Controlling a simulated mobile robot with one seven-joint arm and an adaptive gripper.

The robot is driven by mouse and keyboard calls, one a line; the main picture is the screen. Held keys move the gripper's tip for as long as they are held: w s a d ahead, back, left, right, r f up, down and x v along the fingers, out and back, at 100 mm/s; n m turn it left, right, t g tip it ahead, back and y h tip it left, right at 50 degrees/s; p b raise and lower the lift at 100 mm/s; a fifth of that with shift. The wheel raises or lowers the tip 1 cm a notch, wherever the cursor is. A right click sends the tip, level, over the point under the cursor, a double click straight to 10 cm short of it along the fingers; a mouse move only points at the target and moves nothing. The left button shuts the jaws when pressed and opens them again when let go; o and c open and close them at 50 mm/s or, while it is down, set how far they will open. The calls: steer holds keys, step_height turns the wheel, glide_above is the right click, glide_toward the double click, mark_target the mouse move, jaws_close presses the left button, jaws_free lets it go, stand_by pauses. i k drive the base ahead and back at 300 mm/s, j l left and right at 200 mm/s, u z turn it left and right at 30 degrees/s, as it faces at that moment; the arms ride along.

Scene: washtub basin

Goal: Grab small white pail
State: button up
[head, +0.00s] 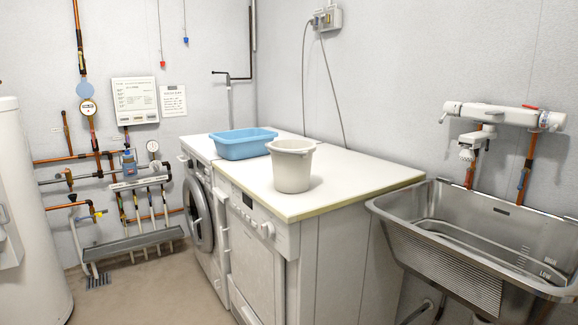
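A small white pail (292,170) stands upright on the white countertop (350,177) over the laundry machines, near its front edge. Its rim is open at the top, and the inside is mostly hidden from this angle. No gripper shows in the head view, so nothing is seen touching the pail.
A blue basin (243,145) sits on the counter behind and left of the pail. A steel washtub (480,240) with a wall faucet (503,115) stands at the right. A white tank (30,215) is at the left, with pipes behind. The floor (150,280) between is clear.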

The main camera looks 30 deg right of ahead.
mark_target(291, 159)
steer(key=i+z, duration=0.1)
steer(key=z, duration=1.35)
steer(key=i+j+z, duration=0.1)
steer(key=j+z, duration=0.5)
steer(key=z, duration=0.15)
steer(key=j+z, duration=0.5)
steer(key=j, duration=0.5)
steer(key=j+z, duration=0.15)
steer(key=j, duration=0.45)
steer(key=i+j, duration=0.15)
steer(key=j, duration=0.2)
steer(key=i+j, duration=0.15)
steer(key=j, duration=0.25)
